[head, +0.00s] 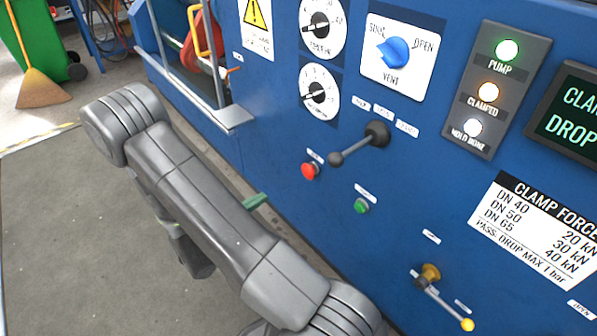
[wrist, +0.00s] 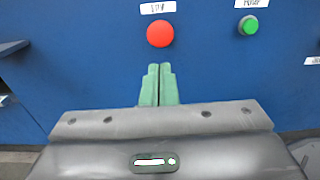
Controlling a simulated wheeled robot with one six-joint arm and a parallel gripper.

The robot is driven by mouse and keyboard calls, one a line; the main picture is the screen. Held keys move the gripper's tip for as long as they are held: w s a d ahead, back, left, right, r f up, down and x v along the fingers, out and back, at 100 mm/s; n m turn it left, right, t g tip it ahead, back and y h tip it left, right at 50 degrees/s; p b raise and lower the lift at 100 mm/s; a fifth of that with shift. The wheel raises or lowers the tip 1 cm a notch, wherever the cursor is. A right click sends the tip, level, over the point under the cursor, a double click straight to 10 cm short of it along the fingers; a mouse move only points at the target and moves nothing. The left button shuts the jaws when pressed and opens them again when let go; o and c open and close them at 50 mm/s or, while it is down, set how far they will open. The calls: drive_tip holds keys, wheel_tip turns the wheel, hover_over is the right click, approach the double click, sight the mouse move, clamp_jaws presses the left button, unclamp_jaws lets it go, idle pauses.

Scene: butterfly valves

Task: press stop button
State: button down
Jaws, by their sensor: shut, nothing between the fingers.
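The red stop button (head: 310,170) sticks out of the blue panel in the head view, left of and above a green button (head: 362,206). In the wrist view the red button (wrist: 160,33) is just above the tips of my gripper (wrist: 160,68). The green button (wrist: 248,25) is to its right. My gripper's two green fingers are together and hold nothing. In the head view the green fingers (head: 255,201) show below and left of the red button, past my arm. The fingertips look apart from the button; the exact depth gap is unclear.
A black-knobbed lever (head: 357,145) is right of and above the red button. A yellow-knobbed lever (head: 445,300) is lower right. A blue vent knob (head: 394,52) and lit lamps (head: 491,92) are higher. An open bay with a ledge (head: 222,121) is at left.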

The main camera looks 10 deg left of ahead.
drive_tip(key=b, duration=0.4)
approach(306, 172)
drive_tip(key=x, duration=0.5)
drive_tip(key=shift+w+d+f, duration=0.1)
drive_tip(key=shift+w+d, duration=0.05)
drive_tip(key=shift+w, duration=0.05)
drive_tip(key=shift+w+d, duration=0.4)
drive_tip(key=shift+w, duration=0.15)
